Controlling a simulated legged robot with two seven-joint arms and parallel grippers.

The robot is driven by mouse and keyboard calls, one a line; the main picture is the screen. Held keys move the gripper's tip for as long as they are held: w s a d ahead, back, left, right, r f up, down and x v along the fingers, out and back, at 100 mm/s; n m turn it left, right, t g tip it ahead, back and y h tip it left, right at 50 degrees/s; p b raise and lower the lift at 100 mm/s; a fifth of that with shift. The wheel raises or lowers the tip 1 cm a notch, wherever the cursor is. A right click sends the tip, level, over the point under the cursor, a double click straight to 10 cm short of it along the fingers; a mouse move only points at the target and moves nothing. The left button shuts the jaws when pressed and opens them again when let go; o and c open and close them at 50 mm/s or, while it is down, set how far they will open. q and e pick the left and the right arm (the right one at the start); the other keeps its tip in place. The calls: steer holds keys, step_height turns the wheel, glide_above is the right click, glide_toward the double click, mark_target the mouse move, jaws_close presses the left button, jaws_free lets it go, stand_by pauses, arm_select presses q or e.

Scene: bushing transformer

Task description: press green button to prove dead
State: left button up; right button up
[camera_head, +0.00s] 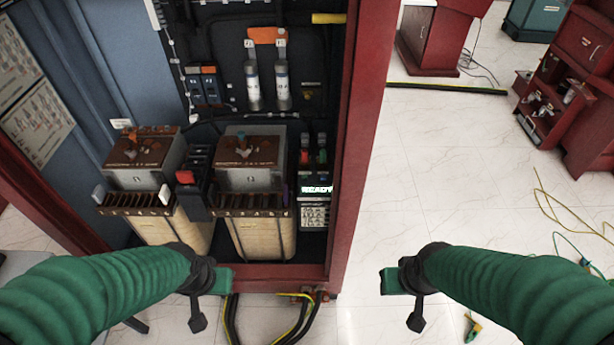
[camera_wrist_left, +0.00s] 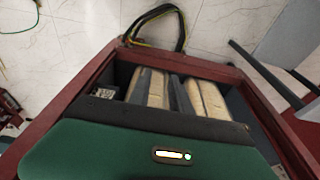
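An open red cabinet (camera_head: 358,130) holds a small panel with a lit display reading READY (camera_head: 316,189) above a pale keypad (camera_head: 314,216). The panel is at the lower right of the cabinet interior. Small red and green parts (camera_head: 321,156) sit just above the display; I cannot tell which is the button. The keypad also shows small in the left wrist view (camera_wrist_left: 103,91). My left gripper (camera_head: 208,290) is in front of the cabinet's lower edge, apart from the panel. My right gripper (camera_head: 402,290) is outside, right of the cabinet. Their finger openings are unclear.
Two brown-topped transformers (camera_head: 148,158) (camera_head: 250,165) stand left of the panel. The red cabinet frame lies between the panel and my right gripper. Black and yellow cables (camera_head: 295,318) run below the cabinet. Pale tiled floor (camera_head: 440,180) is open to the right, with loose wires (camera_head: 575,215) farther right.

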arm_select(q)
steer(key=shift+a, duration=0.45)
jaws_close()
steer(key=shift+d, duration=0.25)
steer(key=shift+a+f, duration=0.1)
steer(key=shift+a, duration=0.2)
steer(key=shift+d, duration=0.2)
steer(key=shift+a, duration=0.1)
